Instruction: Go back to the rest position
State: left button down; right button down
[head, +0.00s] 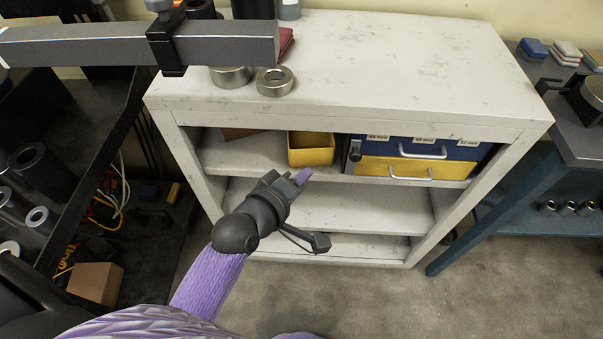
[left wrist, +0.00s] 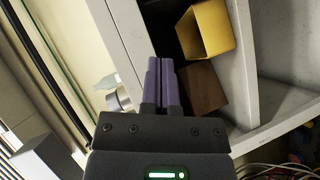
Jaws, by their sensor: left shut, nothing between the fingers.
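My left gripper (head: 300,176) is in front of the white shelf unit (head: 420,62), in the middle of the head view. Its purple fingers are shut with nothing between them, and they also show in the left wrist view (left wrist: 161,85). In the head view the fingertips appear just below a yellow open bin (head: 311,155) on the upper shelf. In the left wrist view the yellow bin (left wrist: 207,32) and a brown box (left wrist: 204,88) lie beyond the fingers. My right gripper is not in view.
Metal rings (head: 274,81) stand on the unit's top, near a grey bar with a clamp (head: 210,44). Blue and yellow drawers (head: 420,168) fill the shelf's right. A dark rack is at left, with a cardboard box (head: 95,283) low down. A teal bench (head: 500,210) stands right. Floor is clear in front.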

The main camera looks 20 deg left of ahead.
pick_arm(q)
jog(key=s+a+f+m+g+y, duration=0.1)
jog(key=s+f+m+g+y, duration=0.15)
jog(key=s+m+g, duration=0.6)
jog(key=s+a+f+m+g+y, duration=0.1)
jog(key=s+a+f+m+g, duration=0.25)
jog(key=s, duration=0.75)
jog(key=s+f+m, duration=0.1)
jog(key=s+f, duration=0.1)
jog(key=f, duration=0.7)
jog(key=s+f+m, duration=0.1)
jog(key=s+f, duration=0.1)
jog(key=f, duration=0.7)
jog(key=s+a+f+g, duration=0.2)
jog(key=s+f, duration=0.7)
jog(key=s, duration=0.4)
jog(key=shift+s+a+f+y, duration=0.2)
jog(key=shift+a+y, duration=0.15)
jog(key=shift+a, duration=0.05)
